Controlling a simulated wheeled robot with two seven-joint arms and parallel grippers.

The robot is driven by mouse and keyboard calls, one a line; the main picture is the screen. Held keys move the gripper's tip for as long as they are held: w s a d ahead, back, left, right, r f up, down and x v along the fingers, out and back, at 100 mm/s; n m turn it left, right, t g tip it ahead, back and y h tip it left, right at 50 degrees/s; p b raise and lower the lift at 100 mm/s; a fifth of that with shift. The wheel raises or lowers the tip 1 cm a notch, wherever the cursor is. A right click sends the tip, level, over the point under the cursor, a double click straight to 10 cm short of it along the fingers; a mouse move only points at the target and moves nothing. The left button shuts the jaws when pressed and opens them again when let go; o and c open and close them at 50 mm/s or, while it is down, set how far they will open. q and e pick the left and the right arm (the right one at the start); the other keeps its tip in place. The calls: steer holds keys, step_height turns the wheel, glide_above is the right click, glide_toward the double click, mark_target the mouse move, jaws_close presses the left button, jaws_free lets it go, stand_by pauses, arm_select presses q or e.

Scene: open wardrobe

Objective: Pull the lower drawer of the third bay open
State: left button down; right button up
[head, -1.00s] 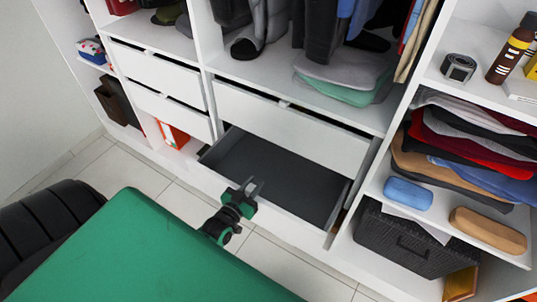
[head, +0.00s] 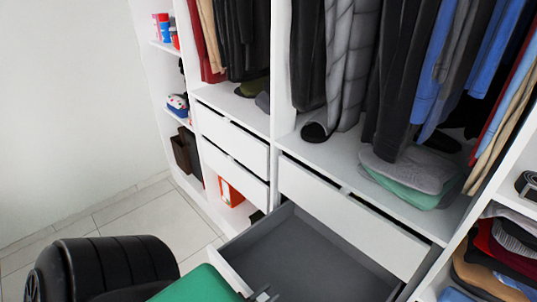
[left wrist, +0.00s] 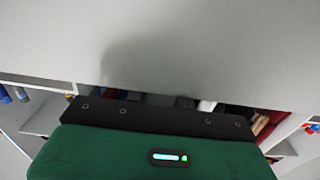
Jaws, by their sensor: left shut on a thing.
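The lower drawer (head: 310,265) of the third bay is pulled out, and I look down into its empty dark grey inside. Its front is cut off by the bottom edge of the head view. Above it, the upper drawer (head: 350,215) has a white front and is in its closed place. My left gripper (head: 264,295) is at the bottom edge of the head view, at the front of the open drawer. It is shut on the drawer's front, though the contact itself is mostly cut off. In the left wrist view, a plain grey surface fills the top. My right gripper is not in view.
Clothes hang above a shelf with folded grey and green garments (head: 405,180). Two white drawers (head: 232,135) are shut in the bay to the left. A black rounded object (head: 100,265) is at the lower left. Tiled floor (head: 140,225) is clear at the left.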

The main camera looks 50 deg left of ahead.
arm_select(q)
steer(key=c, duration=1.2)
jaws_free()
steer(key=shift+s+f, duration=0.1)
steer(key=shift+s, duration=0.45)
steer(key=s+b, duration=0.3)
steer(key=s, duration=0.9)
steer(key=shift+s, duration=0.35)
